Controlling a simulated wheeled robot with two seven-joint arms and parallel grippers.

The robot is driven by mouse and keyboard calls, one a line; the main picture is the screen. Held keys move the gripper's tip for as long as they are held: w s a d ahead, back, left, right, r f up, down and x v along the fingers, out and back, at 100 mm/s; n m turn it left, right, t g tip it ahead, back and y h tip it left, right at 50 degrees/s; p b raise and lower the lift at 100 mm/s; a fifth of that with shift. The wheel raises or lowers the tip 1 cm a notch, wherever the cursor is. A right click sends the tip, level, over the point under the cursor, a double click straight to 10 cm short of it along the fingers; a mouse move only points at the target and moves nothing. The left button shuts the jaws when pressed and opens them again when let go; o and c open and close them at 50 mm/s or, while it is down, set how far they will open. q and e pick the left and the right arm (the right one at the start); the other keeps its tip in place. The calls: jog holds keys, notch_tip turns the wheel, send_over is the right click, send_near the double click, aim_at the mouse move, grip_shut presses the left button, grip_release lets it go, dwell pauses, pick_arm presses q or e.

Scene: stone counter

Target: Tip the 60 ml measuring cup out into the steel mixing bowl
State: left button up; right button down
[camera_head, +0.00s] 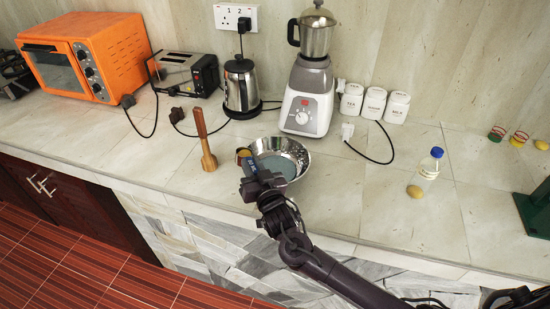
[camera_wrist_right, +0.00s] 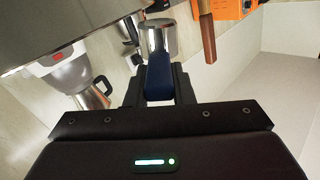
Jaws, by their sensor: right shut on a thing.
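The measuring cup (camera_head: 243,155) is a small metal cup with a blue handle. My right gripper (camera_head: 260,183) is shut on that handle. In the right wrist view the blue handle (camera_wrist_right: 158,82) sits between the fingers (camera_wrist_right: 158,95), with the shiny cup (camera_wrist_right: 157,38) beyond them. The steel mixing bowl (camera_head: 292,148) stands on the counter; the cup is by its left rim in the head view. The gripper hides part of the bowl's near side. I cannot tell the cup's exact tilt or its contents. My left gripper is not in view.
A blue-capped bottle (camera_head: 428,168) stands at right. The counter between bowl and bottle (camera_head: 350,195) is clear.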

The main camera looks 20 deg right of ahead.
jog(key=shift+d+r, duration=0.1)
jog(key=shift+d, duration=0.05)
jog(key=shift+d+m, duration=0.25)
jog(key=shift+m, duration=0.05)
jog(key=shift+d, duration=0.1)
jog(key=shift+d+r+m, duration=0.15)
jog(key=shift+d+m, duration=0.15)
jog(key=shift+m, duration=0.2)
jog(key=shift+w+d+f+m+b, duration=0.15)
jog(key=shift+d+f+m+b, duration=0.55)
jog(key=shift+d+m, duration=0.2)
jog(key=shift+w+d+f+m+b, duration=0.1)
jog(key=shift+d+f+m+b, duration=0.45)
jog(key=shift+d+m+b, duration=0.25)
dwell(0.9)
jog(key=shift+d+r+m, duration=0.2)
jog(key=shift+d+m, duration=0.25)
jog(key=shift+m, duration=0.45)
dwell(0.5)
jog(key=shift+d+r+m, duration=0.1)
jog(key=shift+d+m, duration=0.1)
jog(key=shift+m, duration=0.65)
jog(key=shift+d+r+m, duration=0.1)
jog(key=shift+d+m, duration=0.05)
jog(key=shift+m, duration=0.7)
dwell(1.0)
jog(key=shift+w+r, duration=0.1)
